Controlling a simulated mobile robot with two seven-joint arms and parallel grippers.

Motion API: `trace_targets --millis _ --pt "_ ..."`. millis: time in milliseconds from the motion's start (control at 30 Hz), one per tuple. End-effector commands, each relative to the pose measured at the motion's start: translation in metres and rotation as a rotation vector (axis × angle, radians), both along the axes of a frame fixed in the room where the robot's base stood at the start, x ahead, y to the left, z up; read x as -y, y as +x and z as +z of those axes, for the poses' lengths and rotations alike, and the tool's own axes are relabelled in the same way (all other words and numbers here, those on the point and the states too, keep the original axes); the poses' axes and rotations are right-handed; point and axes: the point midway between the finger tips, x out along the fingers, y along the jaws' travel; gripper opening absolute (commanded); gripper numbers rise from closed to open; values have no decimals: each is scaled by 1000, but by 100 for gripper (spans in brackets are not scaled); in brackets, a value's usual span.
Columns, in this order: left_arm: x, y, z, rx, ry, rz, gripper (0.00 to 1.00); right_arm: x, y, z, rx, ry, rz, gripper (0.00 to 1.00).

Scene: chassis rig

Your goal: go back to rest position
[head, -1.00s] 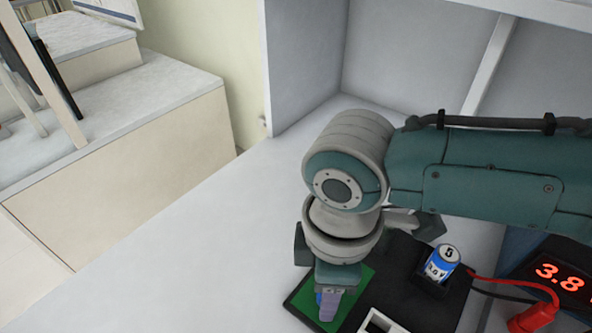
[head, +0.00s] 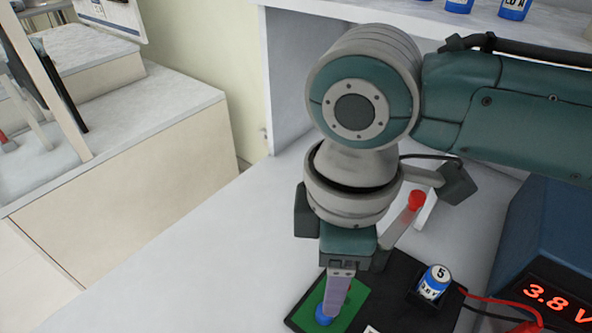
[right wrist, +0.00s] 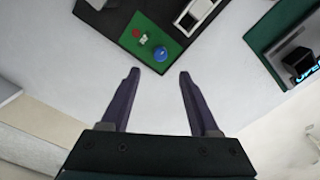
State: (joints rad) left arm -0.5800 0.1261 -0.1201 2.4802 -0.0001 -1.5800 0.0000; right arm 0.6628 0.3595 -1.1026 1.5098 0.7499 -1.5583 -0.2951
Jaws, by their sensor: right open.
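My right arm comes in from the right in the head view, with its gripper (head: 339,292) pointing down above a green panel (head: 350,299). In the right wrist view this gripper (right wrist: 158,76) is open, its two purple fingers apart with nothing between them. The green panel (right wrist: 136,43) lies beyond the fingertips there, apart from them. It carries a blue round knob (right wrist: 160,54), a small red part and a white part. My left gripper is in neither view.
A dark board holds a blue-and-white cell (head: 434,282) marked 5. A blue meter box (head: 545,245) reads 3.8 at the right. A red-tipped lever (head: 416,201) stands behind my wrist. Several blue cells (head: 515,8) stand on the upper shelf. The bench left of the arm is clear.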

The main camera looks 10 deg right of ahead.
Motion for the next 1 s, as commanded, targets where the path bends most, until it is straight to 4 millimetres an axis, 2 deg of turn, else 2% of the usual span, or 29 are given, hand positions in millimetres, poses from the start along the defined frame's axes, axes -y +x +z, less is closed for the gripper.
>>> trace_targets --millis 500,633,767,833,900,1000 --pt "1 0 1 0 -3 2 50 0 -1 4 -1 0 -1 62" --pt "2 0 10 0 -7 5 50 -14 -12 11 0 47 -12 62" --pt "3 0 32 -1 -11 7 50 -44 -38 36 18 177 -90 62" --pt "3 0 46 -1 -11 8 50 -55 -51 56 39 256 -185 62" --pt "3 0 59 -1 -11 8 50 -55 -60 76 68 316 -309 62" --pt "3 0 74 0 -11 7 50 -37 -69 97 109 351 -495 62"
